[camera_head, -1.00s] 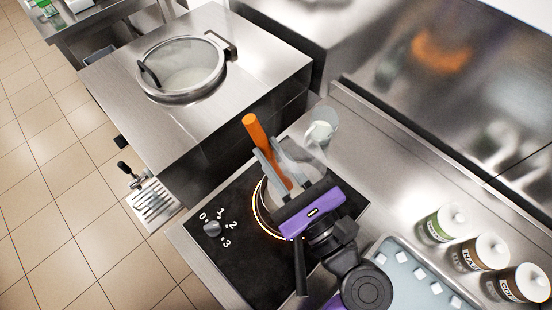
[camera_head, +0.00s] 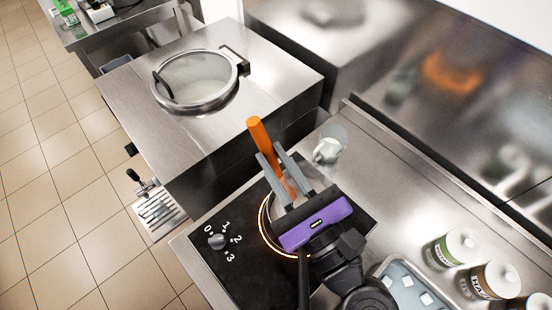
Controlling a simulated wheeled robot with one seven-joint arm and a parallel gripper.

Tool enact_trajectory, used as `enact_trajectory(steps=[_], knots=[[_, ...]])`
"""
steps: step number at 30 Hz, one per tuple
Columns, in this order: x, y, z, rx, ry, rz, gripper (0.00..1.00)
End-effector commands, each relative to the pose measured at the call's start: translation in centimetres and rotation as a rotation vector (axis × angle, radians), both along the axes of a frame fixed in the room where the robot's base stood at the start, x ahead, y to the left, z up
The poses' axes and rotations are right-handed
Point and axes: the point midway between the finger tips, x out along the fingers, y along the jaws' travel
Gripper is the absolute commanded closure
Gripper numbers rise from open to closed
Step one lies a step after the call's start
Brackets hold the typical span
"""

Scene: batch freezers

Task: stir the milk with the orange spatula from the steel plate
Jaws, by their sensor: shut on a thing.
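My gripper (camera_head: 282,168) is above the hob, with its grey fingers closed around the orange spatula (camera_head: 263,143). The spatula's handle stands up, tilted, and its lower end goes down into the pot (camera_head: 273,207). The purple body of my gripper covers much of the pot, so the milk and the spatula's tip are mostly hidden. The pot sits on the black hob (camera_head: 245,272), inside a glowing ring. The steel plate cannot be made out.
A clear jug (camera_head: 330,147) stands just right of the spatula. A steel batch freezer with a round glass lid (camera_head: 197,78) stands behind. A knob (camera_head: 217,242) is at the hob's left. Labelled tubs (camera_head: 494,280) and a tray (camera_head: 385,268) are at the lower right.

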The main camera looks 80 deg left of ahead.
Motion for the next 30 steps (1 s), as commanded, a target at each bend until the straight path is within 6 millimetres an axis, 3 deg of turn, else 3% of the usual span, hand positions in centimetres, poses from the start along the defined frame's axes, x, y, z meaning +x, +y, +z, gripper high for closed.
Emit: enact_trajectory(steps=[11,30], knots=[[0.0,0.0,0.1,0.0,-0.001,0.0,1.0],[0.0,0.0,4.9,0.001,-0.002,0.0,1.0]])
